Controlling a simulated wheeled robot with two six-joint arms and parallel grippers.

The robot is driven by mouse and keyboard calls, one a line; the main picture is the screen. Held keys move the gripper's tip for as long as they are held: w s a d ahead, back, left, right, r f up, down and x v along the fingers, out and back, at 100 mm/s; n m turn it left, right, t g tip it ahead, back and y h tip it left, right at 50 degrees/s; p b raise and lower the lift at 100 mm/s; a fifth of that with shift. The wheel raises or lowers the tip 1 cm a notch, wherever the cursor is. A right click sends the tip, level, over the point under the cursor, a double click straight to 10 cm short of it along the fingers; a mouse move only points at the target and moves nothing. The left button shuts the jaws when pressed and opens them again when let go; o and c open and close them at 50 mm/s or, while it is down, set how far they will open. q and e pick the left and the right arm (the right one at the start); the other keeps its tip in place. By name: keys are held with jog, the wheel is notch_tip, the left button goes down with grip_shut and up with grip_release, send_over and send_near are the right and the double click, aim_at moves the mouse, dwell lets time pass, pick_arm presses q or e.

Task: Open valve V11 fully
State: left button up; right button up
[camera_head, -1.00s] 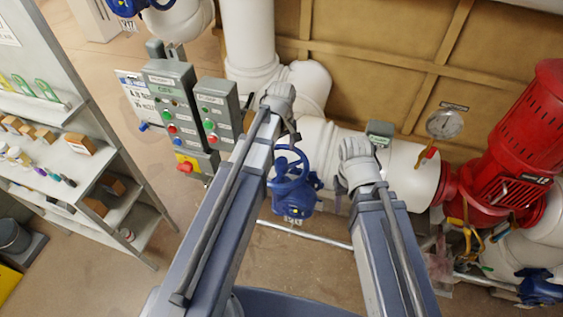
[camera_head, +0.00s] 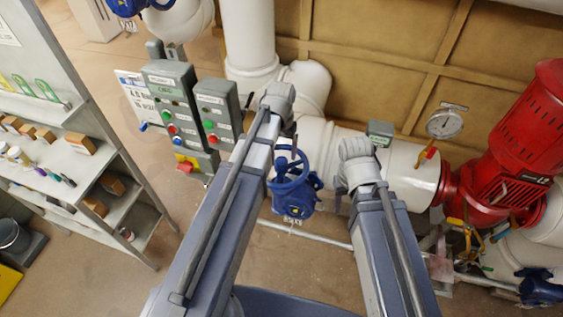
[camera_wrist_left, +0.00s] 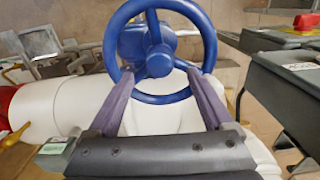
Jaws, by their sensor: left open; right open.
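A blue valve with a handwheel (camera_head: 292,182) stands on the white pipe between my two arms in the head view. The tag below it is too blurred to read as V11. In the left wrist view the blue handwheel (camera_wrist_left: 158,62) fills the upper middle, with its hub and spokes facing the camera. My left gripper (camera_wrist_left: 160,75) is open, its two fingers apart at the lower rim; I cannot tell whether they touch it. In the head view my left gripper (camera_head: 294,140) is partly hidden by its wrist. My right gripper (camera_head: 338,203) is open and empty, right of the valve, mostly hidden.
Grey control boxes (camera_head: 190,118) with buttons and a red switch stand left of the valve. A red pump (camera_head: 515,140) and a gauge (camera_head: 444,123) are at the right. A shelf (camera_head: 70,155) stands at the far left.

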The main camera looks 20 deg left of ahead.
pick_arm(q)
jog(key=shift+m, duration=1.7)
jog(key=shift+f, duration=0.1)
